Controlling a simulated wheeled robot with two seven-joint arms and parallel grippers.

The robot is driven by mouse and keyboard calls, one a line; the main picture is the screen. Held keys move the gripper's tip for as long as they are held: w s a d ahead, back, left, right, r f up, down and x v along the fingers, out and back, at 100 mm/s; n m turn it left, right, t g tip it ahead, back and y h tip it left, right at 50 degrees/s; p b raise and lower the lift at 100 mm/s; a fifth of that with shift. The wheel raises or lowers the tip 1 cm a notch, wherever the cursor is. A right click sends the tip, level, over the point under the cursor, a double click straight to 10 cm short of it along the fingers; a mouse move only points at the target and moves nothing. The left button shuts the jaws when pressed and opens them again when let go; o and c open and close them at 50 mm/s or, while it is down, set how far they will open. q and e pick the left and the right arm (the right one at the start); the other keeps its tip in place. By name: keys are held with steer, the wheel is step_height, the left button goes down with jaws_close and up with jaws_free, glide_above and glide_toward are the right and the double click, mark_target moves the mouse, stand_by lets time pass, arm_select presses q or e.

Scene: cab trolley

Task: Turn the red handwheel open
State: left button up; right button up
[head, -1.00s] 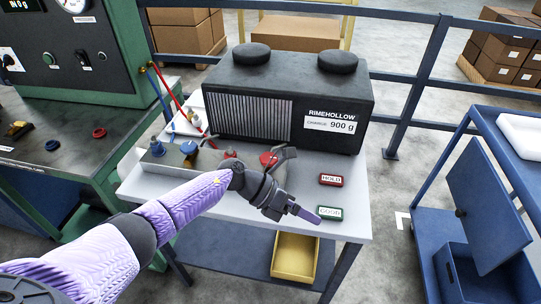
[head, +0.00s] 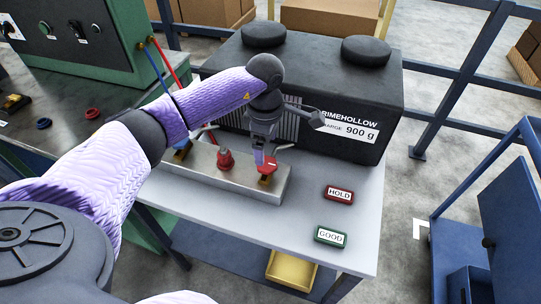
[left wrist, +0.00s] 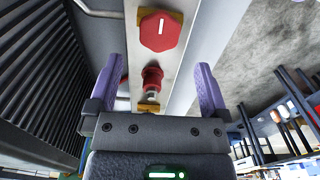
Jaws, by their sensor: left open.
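The red handwheel (head: 270,167) sits on the right end of a grey metal manifold block (head: 212,168) on the white trolley top. In the left wrist view the handwheel (left wrist: 158,32) is a faceted red knob with a white line, on a brass-coloured base. My left gripper (head: 265,156) points down just above the handwheel and partly covers it in the head view. My right gripper is not in view.
A red fitting (head: 225,159) stands on the block to the left of the handwheel. A large black RIMEHOLLOW unit (head: 365,100) stands close behind. A red HOLD tag (head: 339,194) and a green GOOD tag (head: 330,236) lie on the right, with clear trolley top around them.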

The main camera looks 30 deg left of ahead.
mark_target(267, 163)
arm_select(q)
step_height(267, 163, down, 6)
steer(key=shift+r+b, duration=0.15)
steer(key=shift+b, duration=0.35)
steer(key=shift+c, duration=0.3)
steer(key=c, duration=1.2)
steer(key=shift+o, duration=0.2)
